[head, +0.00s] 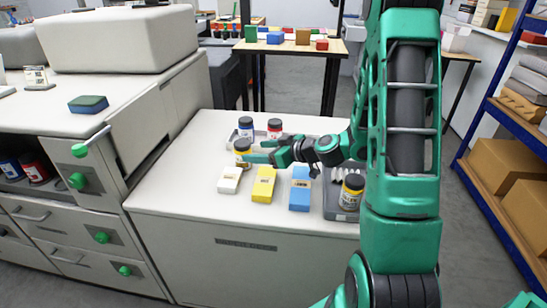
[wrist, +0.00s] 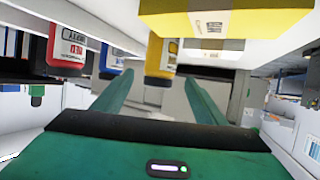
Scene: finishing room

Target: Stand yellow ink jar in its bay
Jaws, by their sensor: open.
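A jar with a yellow label and dark lid (head: 242,146) stands upright at the front left of a grey holder (head: 233,136). A blue jar (head: 246,126) and a red jar (head: 275,128) stand behind it. My gripper (head: 254,151) is open and level beside the yellow jar. In the wrist view the yellow jar (wrist: 160,58) shows between the tips of my open gripper (wrist: 153,82), with the red jar (wrist: 68,50) and blue jar (wrist: 108,62) to its left. I cannot tell whether the fingers touch it. Its base in the holder is partly hidden.
A white box (head: 229,180), yellow box (head: 264,184) and blue box (head: 300,188) lie in front of my gripper on the counter (head: 190,165). The counter's front left is clear.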

